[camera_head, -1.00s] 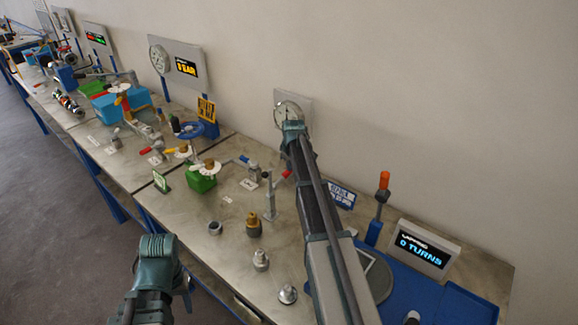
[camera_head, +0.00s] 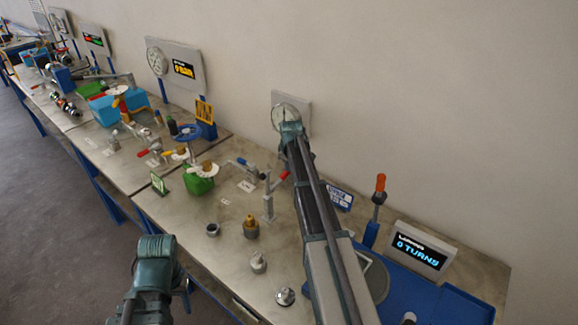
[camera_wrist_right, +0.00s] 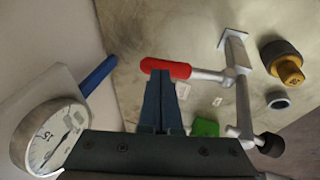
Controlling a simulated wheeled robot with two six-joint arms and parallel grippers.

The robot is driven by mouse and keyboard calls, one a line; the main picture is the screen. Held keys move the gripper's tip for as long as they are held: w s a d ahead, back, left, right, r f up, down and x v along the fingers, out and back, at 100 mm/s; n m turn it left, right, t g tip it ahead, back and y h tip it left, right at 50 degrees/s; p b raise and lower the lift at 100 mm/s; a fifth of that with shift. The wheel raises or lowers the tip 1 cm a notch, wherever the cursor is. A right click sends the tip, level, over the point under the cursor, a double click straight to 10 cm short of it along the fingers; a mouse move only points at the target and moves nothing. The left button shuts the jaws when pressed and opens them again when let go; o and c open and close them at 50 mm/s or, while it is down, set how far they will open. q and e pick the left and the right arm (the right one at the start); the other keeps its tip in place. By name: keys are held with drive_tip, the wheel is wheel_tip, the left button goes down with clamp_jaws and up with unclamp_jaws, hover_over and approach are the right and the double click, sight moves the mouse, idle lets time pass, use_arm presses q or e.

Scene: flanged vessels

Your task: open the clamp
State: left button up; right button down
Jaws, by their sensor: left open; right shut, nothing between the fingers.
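A clamp with a red-gripped lever (camera_head: 284,176) stands on a grey post (camera_head: 268,203) on the steel bench, beside my right arm. In the right wrist view the red handle (camera_wrist_right: 166,68) lies crosswise just beyond the fingertips of my right gripper (camera_wrist_right: 161,84). That gripper is shut with nothing between its fingers. Whether the fingertips touch the handle I cannot tell. In the head view my right arm hides the gripper. My left arm shows at the lower left, clear of the bench top, but its fingers are not visible.
A brass-topped fitting (camera_head: 250,227) and small metal parts stand in front of the clamp. A display reading 0 turns (camera_head: 418,248) and an orange-handled tool (camera_head: 378,195) are to the right.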

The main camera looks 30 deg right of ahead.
use_arm(q)
wheel_tip(320, 180, up, 12)
drive_tip(key=d+p, duration=0.1)
drive_tip(key=p, duration=1)
drive_tip(key=shift+s+r+p, duration=0.25)
drive_tip(key=shift+s+p, duration=0.05)
drive_tip(key=shift+p, duration=0.05)
use_arm(e)
drive_tip(key=d+v, duration=0.1)
drive_tip(key=v, duration=1.2)
drive_tip(key=shift+r, duration=0.15)
drive_tip(key=shift+w, duration=0.15)
